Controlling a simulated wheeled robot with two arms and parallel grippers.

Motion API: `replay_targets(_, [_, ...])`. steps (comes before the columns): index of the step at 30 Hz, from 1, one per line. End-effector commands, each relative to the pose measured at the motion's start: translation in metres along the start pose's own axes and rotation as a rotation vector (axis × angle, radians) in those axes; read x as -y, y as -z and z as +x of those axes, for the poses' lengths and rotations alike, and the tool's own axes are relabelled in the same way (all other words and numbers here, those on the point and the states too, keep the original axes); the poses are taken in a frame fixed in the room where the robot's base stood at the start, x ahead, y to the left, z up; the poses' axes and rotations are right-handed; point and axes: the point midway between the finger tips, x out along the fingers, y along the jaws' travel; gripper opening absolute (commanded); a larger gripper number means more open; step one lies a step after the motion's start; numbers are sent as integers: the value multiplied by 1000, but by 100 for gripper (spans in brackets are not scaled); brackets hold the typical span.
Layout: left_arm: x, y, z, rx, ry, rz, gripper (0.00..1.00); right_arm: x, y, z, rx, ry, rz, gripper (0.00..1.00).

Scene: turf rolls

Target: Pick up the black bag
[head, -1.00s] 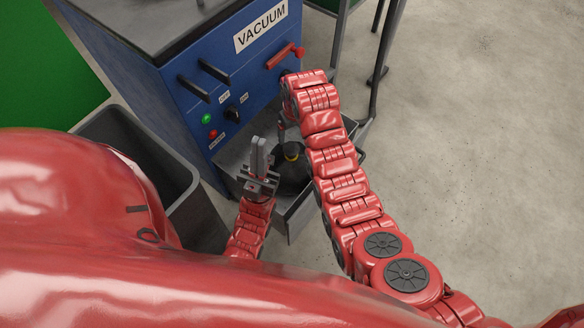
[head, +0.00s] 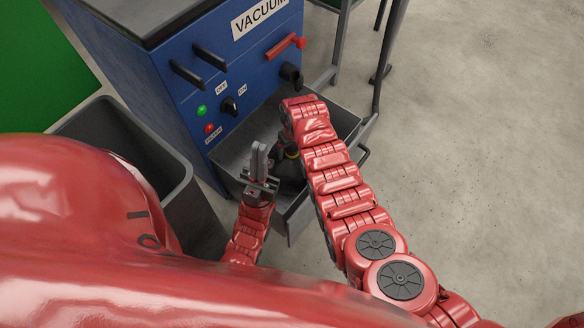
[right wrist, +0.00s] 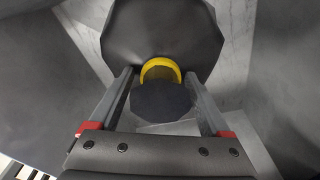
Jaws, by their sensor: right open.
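The black bag (head: 287,172) sits in the open grey drawer (head: 232,160) at the foot of the blue vacuum machine. A yellow tie (head: 291,153) rings its neck. In the right wrist view the bag's dark body (right wrist: 160,35) and gathered top (right wrist: 160,102) show on either side of the tie. My right gripper (right wrist: 160,75) is open, with one finger on each side of the tied neck; I cannot tell whether they touch it. In the head view my right arm hides part of the bag. My left gripper (head: 259,162) appears shut and empty, left of the bag.
The blue vacuum machine (head: 175,95) stands behind the drawer, with black handles, knobs and a red lever (head: 285,47) above it. A grey bin (head: 165,150) stands at left. A dark metal frame (head: 365,60) stands at back right. The concrete floor at right is clear.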

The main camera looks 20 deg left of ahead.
Motion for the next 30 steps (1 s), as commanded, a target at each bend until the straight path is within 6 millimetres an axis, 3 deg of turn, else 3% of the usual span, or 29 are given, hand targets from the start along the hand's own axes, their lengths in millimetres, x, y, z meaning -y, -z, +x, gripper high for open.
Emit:
replay_targets(8, [0, 0, -1, -3, -3, 1, 0, 0, -2, 5, 4, 1, 0, 81])
replay_targets(21, [0, 0, -1, -2, -3, 1, 0, 0, -1, 4, 3, 1, 0, 2])
replay_targets(30, [0, 0, -1, -2, -3, 1, 0, 0, -1, 4, 3, 1, 0, 0])
